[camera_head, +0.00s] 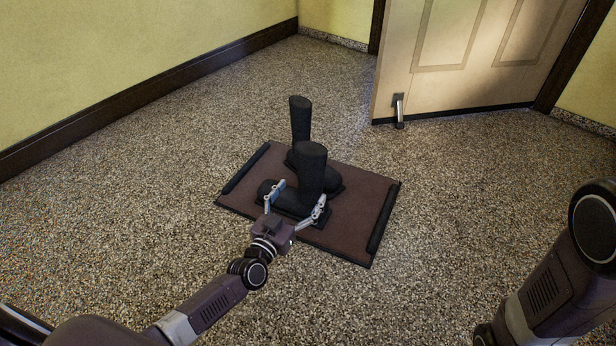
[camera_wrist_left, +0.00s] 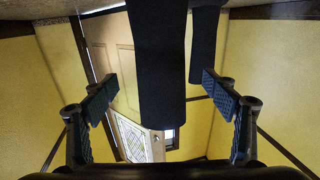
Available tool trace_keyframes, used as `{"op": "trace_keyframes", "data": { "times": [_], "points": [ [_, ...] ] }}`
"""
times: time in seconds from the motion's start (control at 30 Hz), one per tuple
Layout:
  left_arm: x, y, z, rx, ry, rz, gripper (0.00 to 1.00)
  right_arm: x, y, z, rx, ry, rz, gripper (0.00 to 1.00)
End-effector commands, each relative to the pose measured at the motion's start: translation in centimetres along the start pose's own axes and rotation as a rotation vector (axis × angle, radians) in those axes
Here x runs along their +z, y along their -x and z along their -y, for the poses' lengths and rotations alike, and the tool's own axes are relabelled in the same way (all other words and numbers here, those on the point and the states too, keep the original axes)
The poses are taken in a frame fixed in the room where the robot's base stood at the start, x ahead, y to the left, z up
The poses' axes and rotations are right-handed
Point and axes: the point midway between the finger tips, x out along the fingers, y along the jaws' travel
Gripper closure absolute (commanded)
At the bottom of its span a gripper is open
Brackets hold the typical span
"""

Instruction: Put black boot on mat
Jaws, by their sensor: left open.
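Two black boots stand upright on a brown mat (camera_head: 345,232) with dark raised bars at its two ends. The nearer boot (camera_head: 311,165) partly covers the farther boot (camera_head: 301,120). My left gripper (camera_head: 297,199) is open low at the nearer boot, with one finger on each side of its foot. In the left wrist view, the nearer boot's shaft (camera_wrist_left: 160,60) shows between the open fingers, with gaps on both sides. The farther boot (camera_wrist_left: 205,50) shows behind it, to the right. My right arm shows at the right edge, but its gripper is out of view.
A beige door (camera_head: 460,60) with a metal stop (camera_head: 399,110) at its lower edge stands open at the back right. Yellow walls (camera_head: 130,55) with dark skirting bound the room. The speckled floor (camera_head: 140,200) around the mat is clear.

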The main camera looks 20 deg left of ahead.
Motion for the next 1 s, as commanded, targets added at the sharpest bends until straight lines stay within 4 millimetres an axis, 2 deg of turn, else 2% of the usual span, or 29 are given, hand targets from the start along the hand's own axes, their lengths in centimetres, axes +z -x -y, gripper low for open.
{"op": "trace_keyframes", "data": {
  "times": [0.03, 0.1, 0.3, 0.63, 0.73, 0.77, 0.87, 0.97, 1.0],
  "points": [
    [-0.4, 1.3, 0.0, 0.0, -0.003, 0.003, 0.21, 0.4, -1.1, -0.2, 0.0, 0.0, 0.0, 0.21],
    [-0.4, 2.6, 0.0, 0.0, -0.003, 0.003, 0.21, 0.6, -1.6, -0.3, 0.0, 0.0, 0.0, 0.21],
    [-0.2, 5.2, 0.0, 0.001, -0.001, 0.001, 0.21, 0.8, -2.4, -0.5, 0.001, 0.0, -0.002, 0.21],
    [-0.1, 5.8, 0.0, 0.0, 0.0, -0.002, 0.21, 1.3, -2.0, -0.6, 0.006, -0.002, 0.015, 0.21],
    [-1.3, 5.2, -0.4, 0.006, 0.003, -0.026, 0.21, 1.3, -2.0, -0.6, 0.007, -0.002, 0.017, 0.21],
    [-2.2, 4.8, -0.8, 0.011, 0.006, -0.044, 0.21, 1.3, -2.0, -0.6, 0.006, -0.002, 0.016, 0.21],
    [-7.7, 2.7, -2.5, 0.039, 0.023, -0.149, 0.21, 1.4, -2.0, -0.6, 0.006, -0.002, 0.016, 0.21],
    [-16.4, 0.6, -5.1, 0.082, 0.041, -0.311, 0.21, 1.3, -2.0, -0.6, 0.006, -0.002, 0.016, 0.21],
    [-20.4, 0.2, -6.2, 0.101, 0.045, -0.386, 0.21, 1.3, -2.0, -0.6, 0.006, -0.002, 0.015, 0.21]
  ]
}}
